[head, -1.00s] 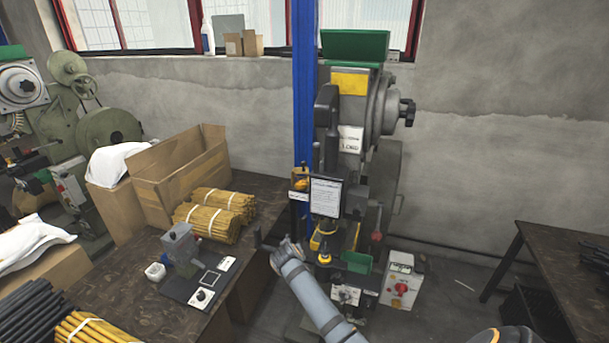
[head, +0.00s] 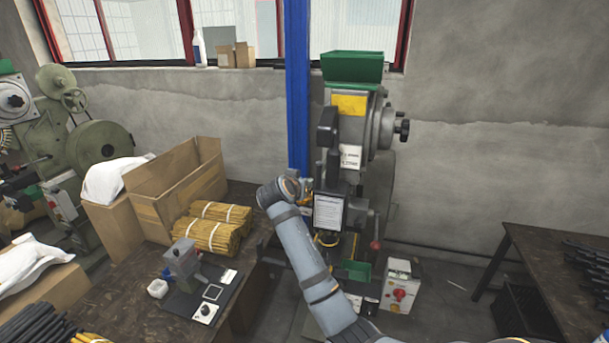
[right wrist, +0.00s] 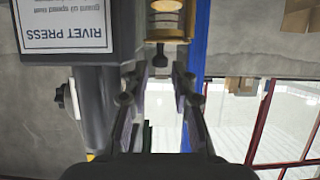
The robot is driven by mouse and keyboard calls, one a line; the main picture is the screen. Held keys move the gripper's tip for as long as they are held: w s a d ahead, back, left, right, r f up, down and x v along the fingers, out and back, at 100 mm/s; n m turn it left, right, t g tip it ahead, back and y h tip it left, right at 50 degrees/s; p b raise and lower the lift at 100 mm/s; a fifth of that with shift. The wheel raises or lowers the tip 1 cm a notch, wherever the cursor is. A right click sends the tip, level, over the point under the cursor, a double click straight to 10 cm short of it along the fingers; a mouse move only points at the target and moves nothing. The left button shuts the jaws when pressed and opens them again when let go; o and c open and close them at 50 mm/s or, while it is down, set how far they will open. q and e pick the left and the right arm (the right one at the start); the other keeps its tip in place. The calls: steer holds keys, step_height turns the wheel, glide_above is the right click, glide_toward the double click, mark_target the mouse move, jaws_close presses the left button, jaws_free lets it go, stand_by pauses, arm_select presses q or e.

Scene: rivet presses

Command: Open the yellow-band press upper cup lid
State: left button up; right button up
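The yellow-band press stands at centre in the head view, with its yellow band (head: 348,105) high on the grey body. In the right wrist view, which is upside down, an amber and brass cup fitting (right wrist: 167,20) shows at the top edge. A dark knob (right wrist: 160,57) sticks out from it towards my fingers. I cannot tell which part is the lid. My right gripper (right wrist: 158,80) is open and empty, with the knob just beyond the gap between its fingertips. In the head view my right wrist mostly hides the cup. My left gripper is not in view.
A rivet press sign (right wrist: 67,25) and the blue post (head: 297,90) flank the cup. A bench on the left holds a cardboard box (head: 165,190) and rod bundles (head: 210,235). A dark table (head: 550,265) stands at right.

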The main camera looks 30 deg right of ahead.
steer(key=shift+p+x, duration=0.35)
steer(key=shift+x, duration=0.8)
steer(key=shift+w+d+f, duration=0.1)
steer(key=shift+w+d, duration=0.1)
jaws_close()
